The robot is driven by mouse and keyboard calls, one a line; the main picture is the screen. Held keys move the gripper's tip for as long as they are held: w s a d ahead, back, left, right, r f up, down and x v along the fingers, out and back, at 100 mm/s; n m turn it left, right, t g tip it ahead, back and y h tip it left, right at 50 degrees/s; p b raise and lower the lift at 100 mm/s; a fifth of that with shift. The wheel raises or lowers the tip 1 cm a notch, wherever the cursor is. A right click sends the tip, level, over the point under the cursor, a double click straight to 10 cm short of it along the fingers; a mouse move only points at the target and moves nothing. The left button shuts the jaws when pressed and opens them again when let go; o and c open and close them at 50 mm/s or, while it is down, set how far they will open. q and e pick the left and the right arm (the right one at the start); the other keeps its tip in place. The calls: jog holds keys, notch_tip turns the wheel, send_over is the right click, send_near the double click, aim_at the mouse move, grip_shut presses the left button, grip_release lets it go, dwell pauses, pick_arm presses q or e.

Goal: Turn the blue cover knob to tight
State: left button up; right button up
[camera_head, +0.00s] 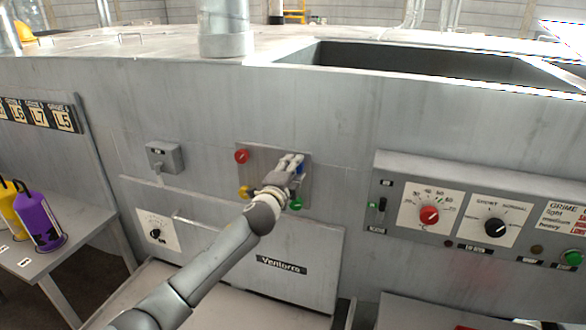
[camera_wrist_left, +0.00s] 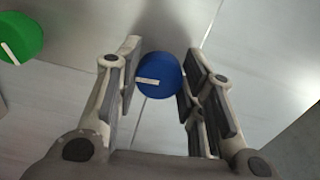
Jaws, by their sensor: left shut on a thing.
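The blue cover knob (camera_wrist_left: 158,72) is round with a white pointer line that runs to the left in the left wrist view. My left gripper (camera_wrist_left: 163,62) has one finger on each side of the knob and is shut on it. In the head view the left gripper (camera_head: 292,161) reaches the small knob panel (camera_head: 272,154) on the machine front. Only a sliver of the blue knob (camera_head: 301,168) shows there, the rest hidden behind the fingers. No tight or loose marking is readable. My right gripper is out of view.
On the same panel are a red knob (camera_head: 241,156), a yellow knob (camera_head: 245,192) and a green knob (camera_head: 296,204). A control panel (camera_head: 470,208) with dials stands right. Purple (camera_head: 40,220) and yellow bottles stand on a side table at left.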

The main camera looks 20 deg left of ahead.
pick_arm(q)
jog(key=shift+f, duration=0.1)
dwell(0.4)
jog(key=o, duration=1)
jog(key=shift+o, duration=0.2)
jog(key=s, duration=1.2)
jog(key=shift+a, duration=0.2)
